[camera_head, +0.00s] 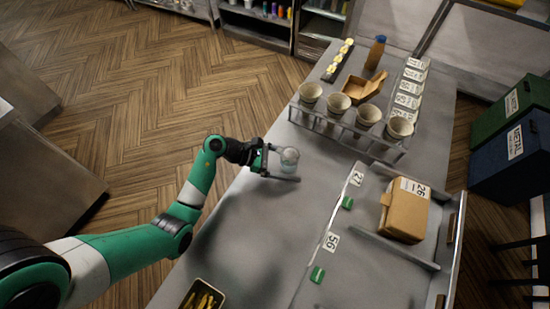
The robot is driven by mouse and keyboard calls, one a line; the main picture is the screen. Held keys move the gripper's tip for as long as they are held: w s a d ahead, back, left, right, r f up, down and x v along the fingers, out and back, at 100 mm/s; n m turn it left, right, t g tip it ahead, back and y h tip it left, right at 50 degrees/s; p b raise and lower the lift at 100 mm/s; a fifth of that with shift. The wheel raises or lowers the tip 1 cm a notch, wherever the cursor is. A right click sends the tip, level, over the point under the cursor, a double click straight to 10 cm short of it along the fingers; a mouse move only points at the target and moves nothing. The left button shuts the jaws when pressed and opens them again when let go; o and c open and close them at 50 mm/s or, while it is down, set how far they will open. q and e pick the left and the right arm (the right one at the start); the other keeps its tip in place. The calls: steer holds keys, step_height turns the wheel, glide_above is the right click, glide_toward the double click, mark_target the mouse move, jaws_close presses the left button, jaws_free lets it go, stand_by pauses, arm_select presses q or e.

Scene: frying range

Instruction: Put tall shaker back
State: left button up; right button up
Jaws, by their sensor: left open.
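My left gripper (275,163) is open over the near-left edge of the grey counter. A small clear container with a pale bluish lower part (289,160) stands at its fingertips, seemingly between the two fingers; I cannot tell whether they touch it. I cannot tell for sure that this container is the shaker. A tall brown bottle with a blue top (376,53) stands upright at the far end of the counter, well away from the gripper. My right gripper is not in view.
A metal rack holding several cups (339,104) stands beyond the gripper. An open cardboard tray (362,88) is behind it. A brown box labelled 26 (404,214) sits in the right bay. A dark tray of fries (203,297) is at the front. The counter middle (255,215) is clear.

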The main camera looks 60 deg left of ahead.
arm_select(q)
steer(key=v, duration=1)
steer(key=shift+s+a, duration=0.1)
